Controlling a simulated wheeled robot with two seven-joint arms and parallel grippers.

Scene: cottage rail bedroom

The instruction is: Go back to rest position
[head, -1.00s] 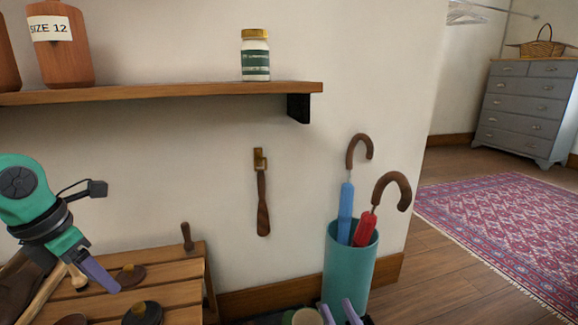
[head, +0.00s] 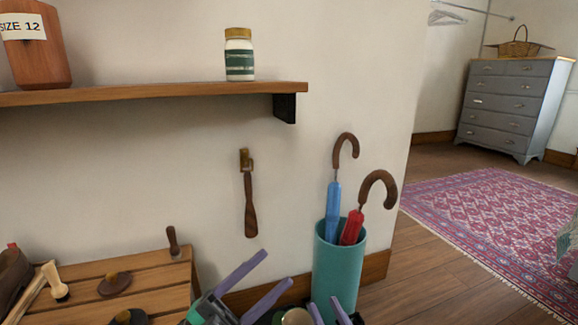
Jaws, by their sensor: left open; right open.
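My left gripper (head: 276,268) is low in the middle of the head view, its two purple fingers spread apart with nothing between them. It shows in front of the wall and skirting, right of the slatted wooden bench (head: 150,262). My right gripper (head: 324,304) is at the bottom edge, just right of the left one. Its purple fingertips are apart and show in front of the teal umbrella stand (head: 339,268). I see nothing held in it. Most of my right gripper is cut off by the frame.
The stand holds a blue umbrella (head: 333,210) and a red one (head: 352,227). Open floor and a patterned rug (head: 490,225) lie right.

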